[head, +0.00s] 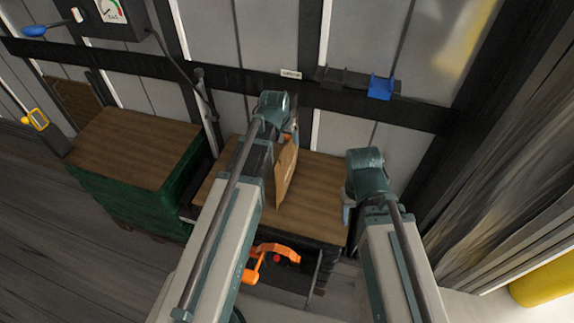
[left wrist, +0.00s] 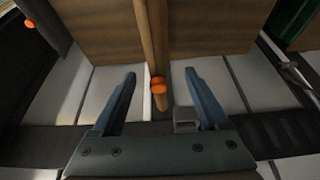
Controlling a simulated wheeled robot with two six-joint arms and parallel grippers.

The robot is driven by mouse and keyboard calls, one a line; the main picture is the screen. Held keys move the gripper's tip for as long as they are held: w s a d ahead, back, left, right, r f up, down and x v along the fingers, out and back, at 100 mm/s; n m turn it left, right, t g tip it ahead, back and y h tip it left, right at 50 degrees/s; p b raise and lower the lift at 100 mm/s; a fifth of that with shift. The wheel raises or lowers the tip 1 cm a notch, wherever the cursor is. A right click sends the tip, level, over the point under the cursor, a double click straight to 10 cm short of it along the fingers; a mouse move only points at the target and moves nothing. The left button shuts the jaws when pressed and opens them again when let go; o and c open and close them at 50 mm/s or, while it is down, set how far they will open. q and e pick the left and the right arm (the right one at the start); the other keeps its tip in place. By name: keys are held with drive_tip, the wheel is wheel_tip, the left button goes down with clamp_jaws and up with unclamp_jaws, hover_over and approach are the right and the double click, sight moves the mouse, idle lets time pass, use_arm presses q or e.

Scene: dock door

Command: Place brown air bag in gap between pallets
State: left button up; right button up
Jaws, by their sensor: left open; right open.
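The brown air bag (head: 287,172) stands upright, thin and panel-like, on or just above the wooden top of the dark stand (head: 320,200). In the left wrist view the bag (left wrist: 152,35) shows edge-on, with an orange valve (left wrist: 158,85) at its near end. My left gripper (head: 291,128) is at the bag's far end; in its wrist view the open fingers (left wrist: 160,75) lie on either side of the valve end, with space at both sides. My right gripper (head: 347,214) is open and empty by the stand's right edge. I cannot make out two pallets with certainty.
A green stack with a wooden top (head: 135,145) stands at left, a narrow dark space between it and the stand. An orange tool (head: 270,260) sits low in front of the stand. A wall rail carries a blue holder (head: 380,88). A gauge box (head: 110,12) hangs upper left.

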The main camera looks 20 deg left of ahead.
use_arm(q)
drive_tip(key=b+x, duration=0.3)
drive_tip(key=x, duration=0.1)
drive_tip(key=shift+d+f, duration=0.1)
drive_tip(key=shift+f, duration=0.05)
clamp_jaws()
idle(1.3)
